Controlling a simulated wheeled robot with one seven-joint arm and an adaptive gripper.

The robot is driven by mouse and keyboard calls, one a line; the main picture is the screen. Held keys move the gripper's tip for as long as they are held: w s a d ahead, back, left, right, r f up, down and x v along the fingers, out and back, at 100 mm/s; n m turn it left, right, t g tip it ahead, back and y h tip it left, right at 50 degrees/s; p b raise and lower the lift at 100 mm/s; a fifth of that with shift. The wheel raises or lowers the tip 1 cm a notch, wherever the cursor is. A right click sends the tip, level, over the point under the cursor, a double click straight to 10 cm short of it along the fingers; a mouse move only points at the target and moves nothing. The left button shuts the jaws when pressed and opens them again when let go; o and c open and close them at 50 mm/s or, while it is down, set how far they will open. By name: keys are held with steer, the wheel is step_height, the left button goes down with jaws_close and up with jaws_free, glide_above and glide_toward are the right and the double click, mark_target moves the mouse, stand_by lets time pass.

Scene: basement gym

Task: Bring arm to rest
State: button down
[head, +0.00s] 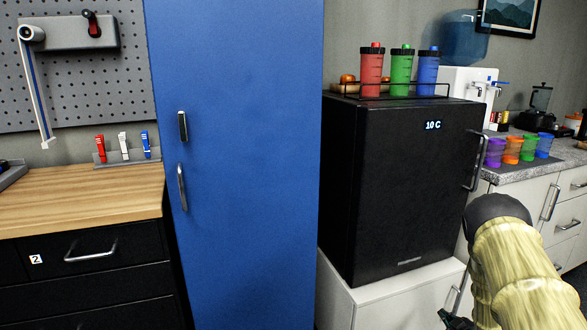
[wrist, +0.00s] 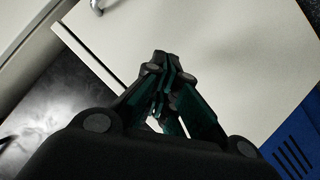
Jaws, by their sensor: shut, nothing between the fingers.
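My arm shows at the lower right of the head view, pale with a dark rounded joint. In that view only a small dark part of my gripper (head: 456,320) shows at the bottom edge. In the wrist view my gripper (wrist: 165,75) is shut, with its dark green fingers meeting at the tips and nothing held. Behind the fingers is a plain pale panel.
A black mini fridge (head: 385,190) stands on a white cabinet (head: 400,300), with red, green and blue bottles on top. Left of it is a tall blue locker (head: 240,240). A wooden workbench (head: 80,195) is at the left. A counter (head: 520,165) with colored cups is at the right.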

steer(key=s+a+f+m+g, duration=0.25)
steer(key=s+a+f, duration=0.35)
steer(key=s+a, duration=0.4)
steer(key=s+a+f+m+g, duration=0.2)
steer(key=s+a+f+g, duration=0.2)
steer(key=s+a+f, duration=0.5)
steer(key=s+a+r+m+g, duration=0.15)
steer(key=s+a, duration=0.25)
steer(key=s, duration=0.7)
steer(key=s+a+r+g, duration=0.3)
steer(key=s+a, duration=0.2)
steer(key=s, duration=0.5)
steer(key=s+a+r+m+g, duration=0.1)
steer(key=s+a+r+g, duration=0.2)
steer(key=s, duration=0.8)
step_height(320, 180, up, 21)
steer(key=p, duration=2.2)
steer(key=shift+w+a+p, duration=0.2)
steer(key=shift+a+p, duration=0.1)
steer(key=shift+p, duration=0.05)
